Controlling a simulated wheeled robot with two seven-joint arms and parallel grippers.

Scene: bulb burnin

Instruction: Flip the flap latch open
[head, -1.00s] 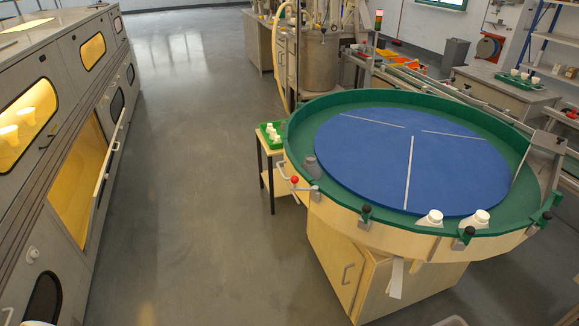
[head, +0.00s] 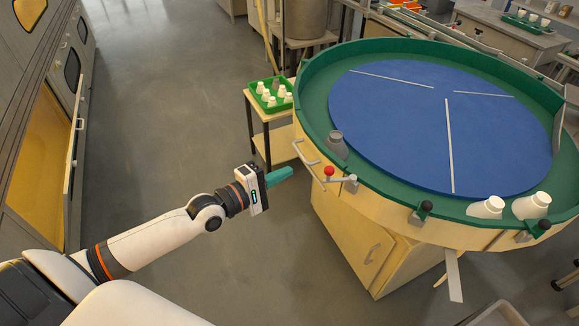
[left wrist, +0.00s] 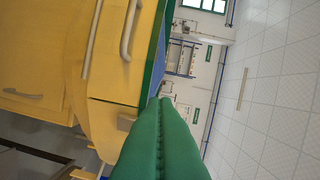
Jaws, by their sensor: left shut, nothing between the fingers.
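A small grey lever with a red knob (head: 328,171) sits on the cream outer wall of the round turntable (head: 375,206), beside a grey bracket (head: 350,184); it is the part that looks most like the flap latch. A curved grey handle (head: 304,157) is just left of it. My left gripper (head: 291,172) has green fingers pressed together and empty, to the left of the handle and lever and apparently apart from them. In the left wrist view the shut fingers (left wrist: 160,103) point along the cream wall. My right gripper is not in view.
A small side table (head: 258,112) with a green tray (head: 259,88) of white bottles stands behind my left gripper. A cabinet with an open yellow-lit door (head: 75,145) is at the left. Floor between is clear.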

